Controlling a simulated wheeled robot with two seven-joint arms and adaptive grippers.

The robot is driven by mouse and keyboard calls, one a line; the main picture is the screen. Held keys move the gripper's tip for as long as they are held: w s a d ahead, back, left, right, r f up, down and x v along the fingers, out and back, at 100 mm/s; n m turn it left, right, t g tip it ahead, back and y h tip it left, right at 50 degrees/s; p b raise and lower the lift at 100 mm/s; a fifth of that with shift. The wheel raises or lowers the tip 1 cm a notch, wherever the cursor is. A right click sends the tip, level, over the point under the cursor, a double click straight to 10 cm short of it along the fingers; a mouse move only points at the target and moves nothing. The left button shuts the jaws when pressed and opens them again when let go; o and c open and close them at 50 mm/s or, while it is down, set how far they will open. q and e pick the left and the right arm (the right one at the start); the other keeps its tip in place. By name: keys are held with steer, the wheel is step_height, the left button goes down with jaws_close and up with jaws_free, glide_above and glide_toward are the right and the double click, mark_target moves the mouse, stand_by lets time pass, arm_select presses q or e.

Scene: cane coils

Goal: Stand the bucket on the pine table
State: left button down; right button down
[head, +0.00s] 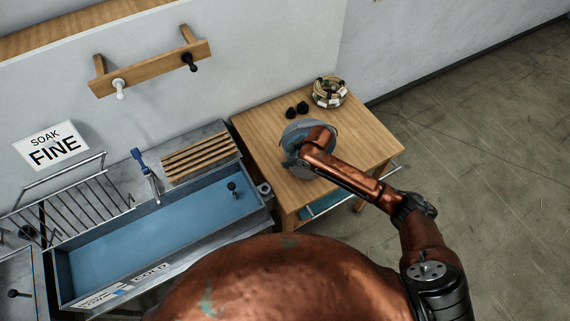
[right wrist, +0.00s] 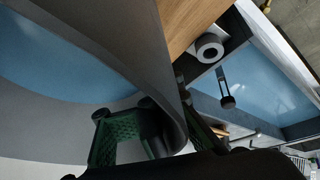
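The grey bucket (head: 293,131) is over the middle of the pine table (head: 370,140) in the head view, partly covered by my right arm. Blue shows inside it in the right wrist view (right wrist: 60,75). My right gripper (head: 293,157) is at the bucket's rim. In the right wrist view its green-padded fingers (right wrist: 174,130) lie on either side of the bucket wall and look closed on it. I cannot tell whether the bucket's base touches the tabletop. My left gripper is not in view.
A coil of cane (head: 329,92) and dark round things (head: 297,109) sit at the table's back. A blue-lined sink (head: 150,235) with a slatted wooden rack (head: 199,157) stands to the left. The table's right side is clear. A peg rail (head: 150,70) hangs on the wall.

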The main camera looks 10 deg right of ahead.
steer(key=shift+w+d+f+p, duration=0.1)
steer(key=shift+w+f+p, duration=0.2)
steer(key=shift+f, duration=0.5)
steer(key=shift+w+d+f+p, duration=0.15)
steer(key=shift+w+f, duration=0.25)
steer(key=shift+f, duration=0.35)
steer(key=c, duration=2.7)
jaws_free()
steer(key=shift+s+f, duration=0.35)
steer(key=shift+f, duration=0.1)
steer(key=o, duration=0.5)
steer(key=shift+s+a, duration=0.1)
steer(key=shift+c, duration=0.2)
steer(key=o, duration=0.7)
steer(key=v, duration=1.2)
steer(key=shift+r+b, duration=0.1)
steer(key=shift+b, duration=0.25)
